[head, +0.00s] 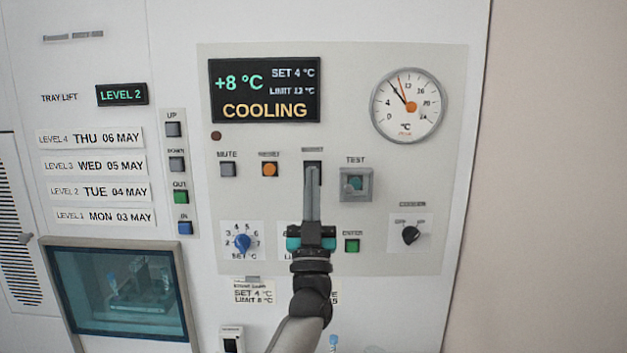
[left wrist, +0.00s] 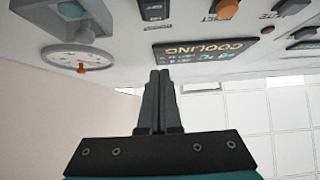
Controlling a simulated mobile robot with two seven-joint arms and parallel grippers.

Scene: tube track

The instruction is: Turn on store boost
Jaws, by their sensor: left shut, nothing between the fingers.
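A dark upright switch (head: 312,167) sits in the control panel below the display, between the orange button and the TEST switch. Its small label above is too blurred to read surely, so I cannot confirm it is the boost switch. My left gripper (head: 312,178) is shut and empty, its fingers pointing up in front of the switch and covering most of it. Whether they touch it I cannot tell. In the left wrist view the closed fingers (left wrist: 160,75) stand out from the panel face, with a dark switch (left wrist: 155,9) at the top edge. My right gripper is out of view.
The display (head: 265,90) reads +8 °C and COOLING. An orange button (head: 270,170), a TEST switch (head: 356,184), a blue knob (head: 242,243), a green button (head: 352,246) and a black knob (head: 411,235) surround the gripper. A round gauge (head: 409,105) is upper right.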

